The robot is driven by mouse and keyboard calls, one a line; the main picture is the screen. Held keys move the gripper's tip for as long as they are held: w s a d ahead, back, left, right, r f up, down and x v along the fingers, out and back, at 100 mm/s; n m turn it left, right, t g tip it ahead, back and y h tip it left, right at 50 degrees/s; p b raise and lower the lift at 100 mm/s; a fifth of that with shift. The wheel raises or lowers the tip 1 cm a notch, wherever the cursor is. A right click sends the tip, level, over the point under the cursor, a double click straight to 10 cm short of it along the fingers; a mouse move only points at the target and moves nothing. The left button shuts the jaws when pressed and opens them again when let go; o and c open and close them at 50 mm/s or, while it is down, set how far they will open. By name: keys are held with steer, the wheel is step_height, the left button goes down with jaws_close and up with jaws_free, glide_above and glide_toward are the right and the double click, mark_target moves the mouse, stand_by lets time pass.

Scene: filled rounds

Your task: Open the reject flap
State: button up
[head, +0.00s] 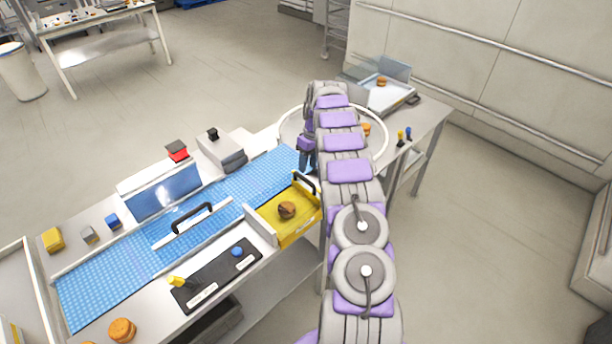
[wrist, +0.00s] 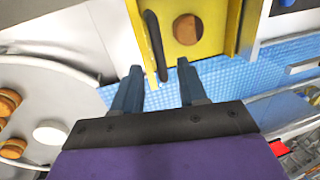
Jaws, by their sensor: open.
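A yellow panel (head: 290,232) with a black bar handle (head: 304,183) sits beside the blue belt, and a brown round (head: 287,210) rests on it. I take this panel for the reject flap; I see no label naming it. The panel (wrist: 217,40), handle (wrist: 154,45) and round (wrist: 187,29) also show in the wrist view. My gripper (wrist: 160,68) is open and empty, and the handle's near end appears between its fingertips. I cannot tell whether they touch. In the head view my gripper (head: 307,166) is partly hidden by my arm, close to the handle.
A white bar with another black handle (head: 192,218) crosses the blue belt (head: 110,280). A black control panel (head: 215,277) with a yellow lever and a blue knob lies in front. A round white table (wrist: 60,100) with several brown rounds is left in the wrist view.

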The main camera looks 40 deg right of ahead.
glide_above(308, 186)
step_height(308, 186, down, 5)
steer(key=shift+r, duration=0.1)
steer(key=shift+a+f, duration=0.25)
steer(key=shift+a, duration=0.05)
steer(key=shift+c, duration=0.2)
jaws_close()
